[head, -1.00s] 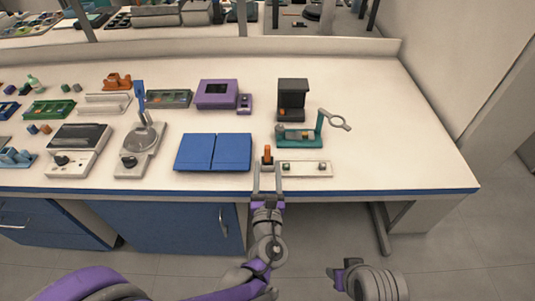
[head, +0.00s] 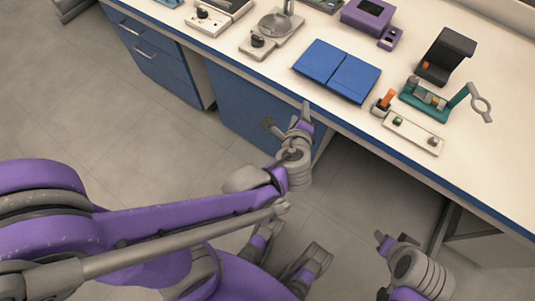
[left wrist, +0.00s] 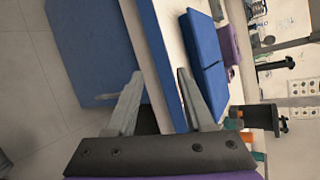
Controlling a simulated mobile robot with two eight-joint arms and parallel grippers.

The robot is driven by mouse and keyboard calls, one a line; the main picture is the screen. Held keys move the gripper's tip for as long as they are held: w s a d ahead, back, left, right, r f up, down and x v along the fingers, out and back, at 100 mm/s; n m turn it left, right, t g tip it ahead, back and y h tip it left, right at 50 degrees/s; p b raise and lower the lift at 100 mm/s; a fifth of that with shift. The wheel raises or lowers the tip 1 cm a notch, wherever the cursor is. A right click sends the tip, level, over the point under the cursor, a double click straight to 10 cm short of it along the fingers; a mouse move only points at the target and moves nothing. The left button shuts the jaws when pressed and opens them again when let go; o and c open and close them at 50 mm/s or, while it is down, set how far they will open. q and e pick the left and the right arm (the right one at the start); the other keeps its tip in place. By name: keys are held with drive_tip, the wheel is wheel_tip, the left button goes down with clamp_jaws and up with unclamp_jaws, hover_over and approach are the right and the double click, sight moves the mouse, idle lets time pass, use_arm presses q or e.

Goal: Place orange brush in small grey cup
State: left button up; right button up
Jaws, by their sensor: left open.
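The orange brush (head: 388,98) stands upright with its lower end in or behind the small grey cup (head: 378,108), near the bench's front edge. The cup's inside is too small to see. My left gripper (head: 287,119) is open and empty, off the bench front, to the left of the cup and apart from it. In the left wrist view its two fingers (left wrist: 158,75) are spread with nothing between them. My right gripper (head: 384,244) is low in front of the bench; its jaw opening is unclear.
A white strip (head: 413,133) with small parts lies right of the cup. A teal stand with a ring (head: 425,100), a black device (head: 444,55) and blue flat panels (head: 336,71) are nearby. The blue bench edge (head: 360,139) lies between my left gripper and the cup.

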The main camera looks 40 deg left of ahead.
use_arm(q)
drive_tip(key=s+f+n+g+h, duration=0.4)
drive_tip(key=s+n+g+h, duration=0.1)
drive_tip(key=s+n, duration=1)
drive_tip(key=n+g, duration=0.1)
drive_tip(key=n, duration=0.2)
drive_tip(key=shift+a, duration=0.15)
drive_tip(key=shift+w, duration=0.1)
idle(0.9)
